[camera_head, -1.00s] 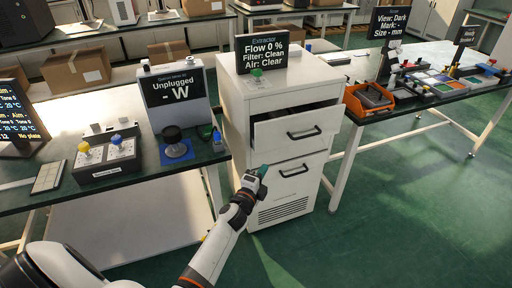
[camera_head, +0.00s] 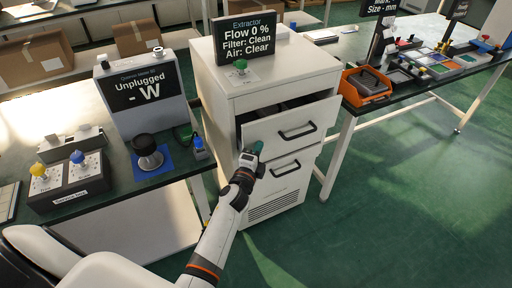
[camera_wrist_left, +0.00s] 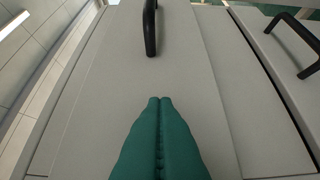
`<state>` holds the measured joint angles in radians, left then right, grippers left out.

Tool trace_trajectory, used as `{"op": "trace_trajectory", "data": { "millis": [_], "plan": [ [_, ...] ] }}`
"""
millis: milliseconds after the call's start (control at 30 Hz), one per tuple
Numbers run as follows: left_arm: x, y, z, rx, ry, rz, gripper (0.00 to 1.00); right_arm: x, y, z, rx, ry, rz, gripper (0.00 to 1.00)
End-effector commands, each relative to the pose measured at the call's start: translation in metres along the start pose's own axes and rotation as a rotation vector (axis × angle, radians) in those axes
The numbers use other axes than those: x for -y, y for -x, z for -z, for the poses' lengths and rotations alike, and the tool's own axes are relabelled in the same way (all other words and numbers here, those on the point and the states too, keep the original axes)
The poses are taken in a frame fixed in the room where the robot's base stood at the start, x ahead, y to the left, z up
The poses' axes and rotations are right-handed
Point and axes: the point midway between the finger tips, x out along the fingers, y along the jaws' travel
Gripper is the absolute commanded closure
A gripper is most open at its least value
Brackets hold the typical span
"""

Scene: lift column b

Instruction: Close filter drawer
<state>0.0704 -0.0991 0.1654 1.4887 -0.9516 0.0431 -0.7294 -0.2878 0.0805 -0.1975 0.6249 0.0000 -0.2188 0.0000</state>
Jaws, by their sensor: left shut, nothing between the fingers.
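The white extractor cabinet (camera_head: 215,95) stands between two benches in the head view. Its upper drawer (camera_head: 262,134), with a black handle (camera_head: 298,132), is partly pulled out, and a dark opening shows above its front. The lower drawer front (camera_head: 270,186) sits flush. My left gripper (camera_head: 258,148) is by the left lower part of the upper drawer's front. In the left wrist view its green fingers (camera_wrist_left: 160,100) are shut and empty, pointing at a pale front panel (camera_wrist_left: 110,75) with a black handle (camera_wrist_left: 150,28). Contact cannot be told. My right gripper is out of view.
An Extractor sign (camera_head: 249,36) and a green knob (camera_head: 240,66) are on the cabinet top. An orange bin (camera_head: 364,88) stands on the right bench. Green floor is clear at right.

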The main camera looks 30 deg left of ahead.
Motion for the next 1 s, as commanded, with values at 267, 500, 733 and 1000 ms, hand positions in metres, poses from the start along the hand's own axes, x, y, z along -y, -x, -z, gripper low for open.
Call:
{"op": "trace_trajectory", "data": {
  "millis": [267,500,733,1000],
  "plan": [
    [0.000,0.001,-0.002,0.000,0.001,0.000,1.00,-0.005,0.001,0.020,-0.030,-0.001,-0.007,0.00],
    [0.001,-0.006,0.005,0.001,-0.003,-0.001,1.00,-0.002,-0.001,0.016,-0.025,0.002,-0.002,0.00],
    [0.001,-0.027,0.025,0.002,0.000,0.000,1.00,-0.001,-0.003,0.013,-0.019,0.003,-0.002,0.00],
    [0.001,-0.027,0.025,0.002,0.000,0.000,1.00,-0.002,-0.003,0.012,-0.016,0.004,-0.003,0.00]
  ]
}}
